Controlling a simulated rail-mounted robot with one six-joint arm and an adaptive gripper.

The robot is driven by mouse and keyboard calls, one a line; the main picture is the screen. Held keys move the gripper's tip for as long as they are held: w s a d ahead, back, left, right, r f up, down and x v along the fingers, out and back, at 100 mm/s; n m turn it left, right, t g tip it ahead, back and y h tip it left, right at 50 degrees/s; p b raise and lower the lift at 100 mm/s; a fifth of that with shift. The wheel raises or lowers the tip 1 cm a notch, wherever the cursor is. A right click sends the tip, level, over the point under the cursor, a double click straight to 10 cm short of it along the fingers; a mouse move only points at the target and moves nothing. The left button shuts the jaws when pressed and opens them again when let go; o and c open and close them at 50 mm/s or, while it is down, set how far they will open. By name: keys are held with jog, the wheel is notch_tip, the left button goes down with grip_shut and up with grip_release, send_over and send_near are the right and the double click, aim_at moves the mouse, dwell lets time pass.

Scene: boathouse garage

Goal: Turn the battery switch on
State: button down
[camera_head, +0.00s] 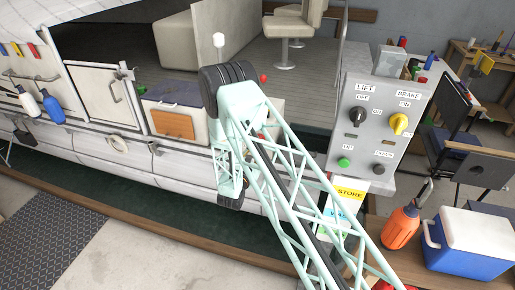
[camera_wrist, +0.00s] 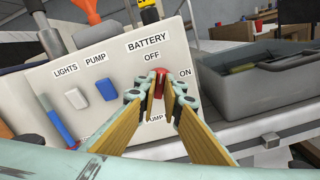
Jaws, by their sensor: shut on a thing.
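In the wrist view the battery switch (camera_wrist: 159,84) is a red knob on a pale panel (camera_wrist: 118,72) under the word BATTERY. The OFF label (camera_wrist: 152,57) is above it and the ON label (camera_wrist: 185,74) is to its right. The knob stands nearly upright in the picture, its upper end close to OFF. My gripper (camera_wrist: 160,93) has its fingertips closed on the two sides of the red knob. Its fingers cover part of the panel and the lettering below the knob. In the head view my arm hides the battery switch.
A white switch (camera_wrist: 76,98) and a blue switch (camera_wrist: 106,89) sit left of the knob. A grey bin (camera_wrist: 255,75) stands to the right. In the head view a lift and brake panel (camera_head: 372,125), an orange bottle (camera_head: 400,228) and a blue cooler (camera_head: 470,245) are at the right.

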jog(key=m+b, duration=0.4)
jog(key=b, duration=0.1)
jog(key=m+b, duration=0.4)
jog(key=b, duration=0.1)
jog(key=m+b, duration=0.4)
jog(key=b, duration=0.1)
jog(key=shift+d+f+m+b, duration=0.15)
jog(key=shift+f+m+b, duration=0.15)
jog(key=shift+b, duration=0.05)
jog(key=shift+m+b, duration=0.3)
jog(key=shift+b, duration=0.1)
dwell(0.3)
jog(key=c, duration=2.7)
grip_release()
jog(key=shift+r, duration=0.1)
jog(key=shift+c, duration=0.2)
jog(key=shift+s, duration=0.1)
jog(key=v, duration=1.2)
